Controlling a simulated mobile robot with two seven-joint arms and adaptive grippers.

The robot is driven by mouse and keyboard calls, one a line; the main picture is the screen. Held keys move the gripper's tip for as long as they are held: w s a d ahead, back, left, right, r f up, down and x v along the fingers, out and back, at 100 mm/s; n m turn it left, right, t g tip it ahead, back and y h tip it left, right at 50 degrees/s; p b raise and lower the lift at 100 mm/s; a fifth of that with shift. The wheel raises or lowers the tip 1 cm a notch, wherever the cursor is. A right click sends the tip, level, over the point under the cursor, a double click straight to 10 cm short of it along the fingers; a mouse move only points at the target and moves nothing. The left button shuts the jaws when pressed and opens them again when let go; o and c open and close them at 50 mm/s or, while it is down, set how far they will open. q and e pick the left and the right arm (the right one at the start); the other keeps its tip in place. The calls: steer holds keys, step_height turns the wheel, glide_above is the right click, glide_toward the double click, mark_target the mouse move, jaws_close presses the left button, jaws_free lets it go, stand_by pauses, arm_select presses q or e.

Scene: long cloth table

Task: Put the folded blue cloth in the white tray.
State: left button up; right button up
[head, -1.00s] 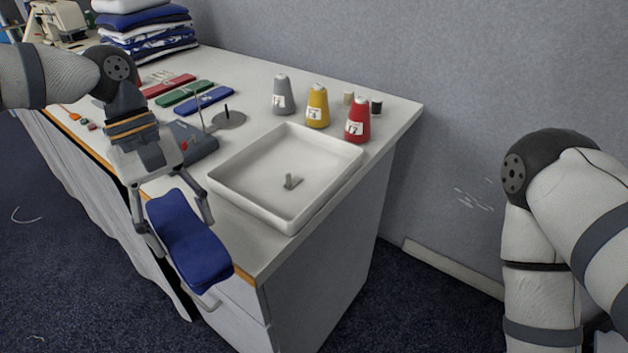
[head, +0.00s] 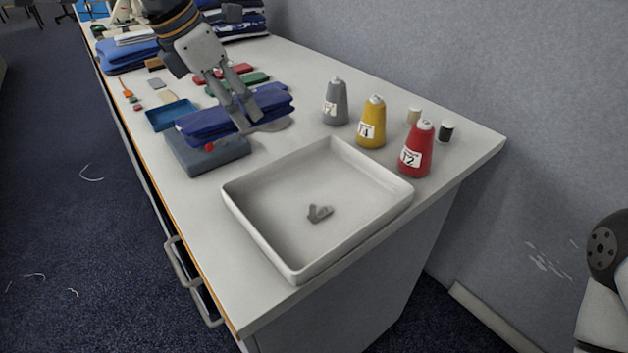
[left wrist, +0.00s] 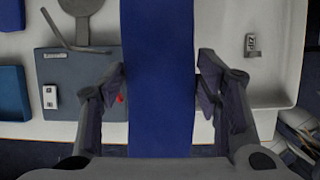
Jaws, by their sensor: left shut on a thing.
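The folded blue cloth (head: 196,125) is held above the table, over a blue-grey block and to the left of the tray. My left gripper (head: 243,117) is shut on it, with fingers on both sides. In the left wrist view, the cloth (left wrist: 158,80) hangs as a long band between the fingers (left wrist: 162,76). The white tray (head: 268,212) stands near the table's front right corner, apart from the cloth. It also shows at the right of the left wrist view (left wrist: 280,75). A small grey item (head: 319,213) lies in the tray. My right gripper is out of view.
A blue-grey block with a red button (head: 205,157) sits left of the tray. Grey (head: 335,103), yellow (head: 371,125) and red (head: 416,153) thread cones stand behind the tray. A small blue tray (head: 172,115) and folded cloth stacks (head: 125,54) lie farther back.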

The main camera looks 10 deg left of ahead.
arm_select(q)
steer(key=d+f, duration=0.2)
steer(key=d, duration=0.1)
steer(key=s+d+f, duration=0.1)
steer(key=d+f, duration=0.2)
steer(key=d, duration=0.1)
steer(key=d+f, duration=0.3)
steer(key=shift+s+d+f, duration=0.1)
steer(key=shift+s+d, duration=0.2)
steer(key=shift+d, duration=0.1)
steer(key=f, duration=0.3)
steer(key=shift+d, duration=0.25)
steer(key=shift+f, duration=0.25)
steer(key=shift+r, duration=0.1)
steer(key=o, duration=1.3)
